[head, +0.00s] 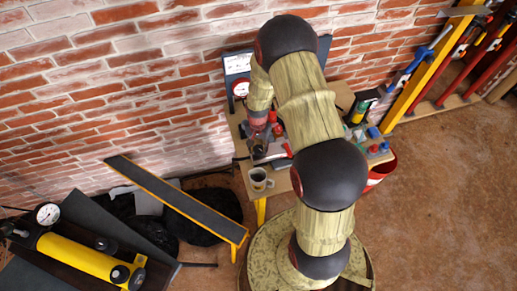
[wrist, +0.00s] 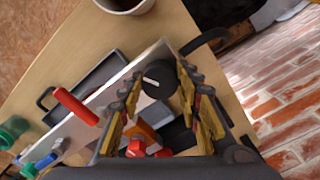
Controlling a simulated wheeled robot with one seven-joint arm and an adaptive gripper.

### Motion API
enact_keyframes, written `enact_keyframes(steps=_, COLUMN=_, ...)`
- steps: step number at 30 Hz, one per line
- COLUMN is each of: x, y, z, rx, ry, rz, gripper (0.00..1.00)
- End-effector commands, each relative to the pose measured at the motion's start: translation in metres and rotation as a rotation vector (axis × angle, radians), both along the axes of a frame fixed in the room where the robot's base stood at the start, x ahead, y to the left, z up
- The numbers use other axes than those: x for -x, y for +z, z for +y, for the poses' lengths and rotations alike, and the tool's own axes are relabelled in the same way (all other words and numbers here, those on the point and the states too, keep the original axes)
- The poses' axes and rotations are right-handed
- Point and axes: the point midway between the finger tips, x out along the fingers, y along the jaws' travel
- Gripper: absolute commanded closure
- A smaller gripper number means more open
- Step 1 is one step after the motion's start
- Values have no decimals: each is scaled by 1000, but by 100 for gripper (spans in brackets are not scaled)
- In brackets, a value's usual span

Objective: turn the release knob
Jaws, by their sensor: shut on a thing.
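The release knob (wrist: 158,82) is a round black knob with a white line on its face, in the wrist view just above the middle. My gripper (wrist: 161,84) is shut on it, with one yellow-and-dark finger at each side. The white line runs nearly lengthwise between the fingers, slightly slanted. In the head view my gripper (head: 258,150) is at the bench below the wall; the knob cannot be made out there.
A mug (head: 258,179) stands at the bench's near edge. In the wrist view a red lever (wrist: 75,106) and a grey tray (wrist: 98,82) lie left of the knob. A black-topped ramp (head: 175,195) and a yellow pump (head: 80,258) are left. Open floor lies right.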

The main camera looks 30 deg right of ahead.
Motion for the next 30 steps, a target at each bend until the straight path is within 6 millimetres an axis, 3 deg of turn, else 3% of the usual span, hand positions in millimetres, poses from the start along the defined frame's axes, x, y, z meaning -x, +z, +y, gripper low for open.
enact_keyframes(steps=30, x=0, y=1, z=-1, rx=1, ry=914, rz=-3, gripper=91)
